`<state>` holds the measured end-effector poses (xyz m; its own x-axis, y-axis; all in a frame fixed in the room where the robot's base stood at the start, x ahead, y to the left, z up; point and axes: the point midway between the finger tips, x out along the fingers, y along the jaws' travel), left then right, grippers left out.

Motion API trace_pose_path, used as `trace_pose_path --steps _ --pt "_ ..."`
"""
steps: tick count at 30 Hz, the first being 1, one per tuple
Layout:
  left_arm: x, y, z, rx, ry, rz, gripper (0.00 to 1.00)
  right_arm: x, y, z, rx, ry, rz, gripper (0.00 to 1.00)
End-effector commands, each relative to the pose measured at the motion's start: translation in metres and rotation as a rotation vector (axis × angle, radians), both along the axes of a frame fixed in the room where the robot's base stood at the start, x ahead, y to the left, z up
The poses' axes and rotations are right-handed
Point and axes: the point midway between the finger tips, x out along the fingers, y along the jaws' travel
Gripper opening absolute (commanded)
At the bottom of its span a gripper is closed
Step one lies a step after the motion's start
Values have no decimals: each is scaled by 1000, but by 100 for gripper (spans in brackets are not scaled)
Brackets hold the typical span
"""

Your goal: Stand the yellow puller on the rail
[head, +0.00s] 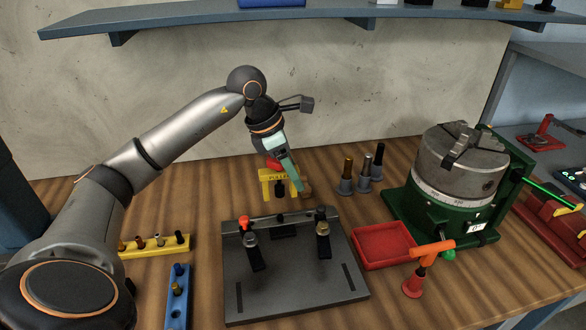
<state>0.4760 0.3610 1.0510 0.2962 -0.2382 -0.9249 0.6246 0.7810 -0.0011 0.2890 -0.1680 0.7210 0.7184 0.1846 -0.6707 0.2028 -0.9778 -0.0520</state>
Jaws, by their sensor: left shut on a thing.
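The yellow puller (266,185) is a small yellow bridge-shaped piece lettered "PULLER", with a red part above it and a dark part between its legs. It is just behind the dark grey fixture plate (292,285). My left gripper (292,178), with pale green fingers, reaches down over it and is shut on it. The fingers hide part of its right side. I cannot tell whether its legs touch the table. Which piece is the rail is unclear; a raised dark strip (250,222) runs along the plate's back edge. My right gripper is out of view.
Two clamps stand on the plate. A yellow block (167,246) and a blue block (178,311) with pegs lie to the left. A red tray (384,246), an orange-handled tool (428,262), several dark-based holders (346,185) and a green-based chuck (455,197) are to the right.

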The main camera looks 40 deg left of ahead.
Motion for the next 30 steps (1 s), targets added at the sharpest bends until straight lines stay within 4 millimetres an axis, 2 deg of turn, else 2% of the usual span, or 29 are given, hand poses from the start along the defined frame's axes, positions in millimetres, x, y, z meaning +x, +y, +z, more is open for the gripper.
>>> trace_pose_path --steps 5,18,30 --pt "1 0 -7 -1 -3 0 0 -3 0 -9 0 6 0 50" --pt "0 0 -42 -1 -5 0 0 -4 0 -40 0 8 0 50" --pt "0 0 -46 -1 -5 0 0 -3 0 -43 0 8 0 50"
